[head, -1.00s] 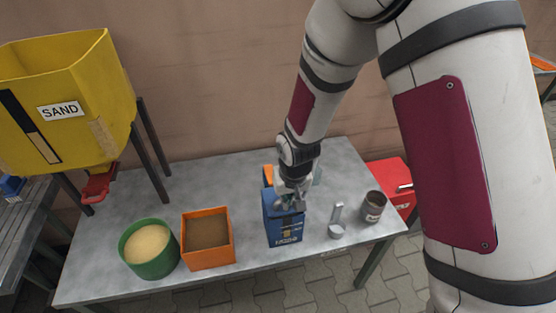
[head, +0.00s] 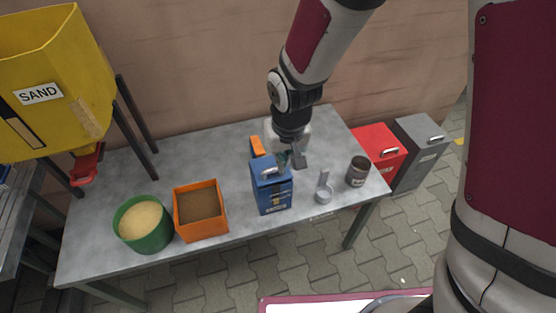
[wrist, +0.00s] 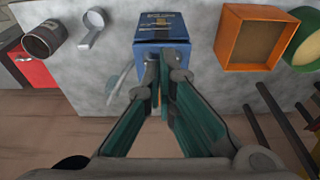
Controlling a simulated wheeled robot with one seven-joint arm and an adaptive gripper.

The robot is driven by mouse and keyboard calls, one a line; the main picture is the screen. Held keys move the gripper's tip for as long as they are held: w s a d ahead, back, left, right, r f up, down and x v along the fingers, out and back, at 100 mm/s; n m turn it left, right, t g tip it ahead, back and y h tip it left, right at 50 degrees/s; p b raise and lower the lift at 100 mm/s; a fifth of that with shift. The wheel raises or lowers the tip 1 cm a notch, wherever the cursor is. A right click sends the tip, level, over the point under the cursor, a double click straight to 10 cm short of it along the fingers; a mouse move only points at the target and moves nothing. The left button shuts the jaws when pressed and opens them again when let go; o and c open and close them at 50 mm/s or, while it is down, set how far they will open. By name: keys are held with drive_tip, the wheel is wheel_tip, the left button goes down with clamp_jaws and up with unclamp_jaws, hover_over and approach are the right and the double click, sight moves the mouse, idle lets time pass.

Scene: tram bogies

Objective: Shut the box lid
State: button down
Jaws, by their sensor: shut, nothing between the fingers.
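The blue box (head: 272,194) stands upright near the table's front edge, with a printed front. Its top looks covered by a flat blue lid (head: 262,163) with a pale handle-like part; I cannot tell whether the lid is fully down. The box (wrist: 160,25) also shows at the top of the wrist view. My gripper (head: 291,160) is shut and empty, just behind and right of the box top. In the wrist view its teal fingers (wrist: 164,62) meet over the box's near edge, hiding part of the top. I cannot tell whether they touch it.
The grey table (head: 110,240) also holds an orange bin (head: 203,228), a green tub (head: 150,240), a small metal scoop (head: 324,192), a dark jar (head: 358,172) and an orange item (head: 257,146) behind the box. A yellow sand hopper (head: 60,60) stands at left.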

drive_tip(key=w+v, duration=0.1)
drive_tip(key=v, duration=0.3)
hover_over(275, 168)
drive_tip(key=w, duration=0.1)
drive_tip(key=shift+g, duration=0.3)
drive_tip(key=f, duration=1.2)
drive_tip(key=shift+w+a, duration=0.3)
drive_tip(key=shift+w, duration=0.1)
drive_tip(key=shift+s+f, duration=0.1)
drive_tip(key=shift+f, duration=0.3)
drive_tip(key=shift+s+d+f, duration=0.2)
drive_tip(key=shift+s+f, duration=0.55)
drive_tip(key=shift+f, duration=0.25)
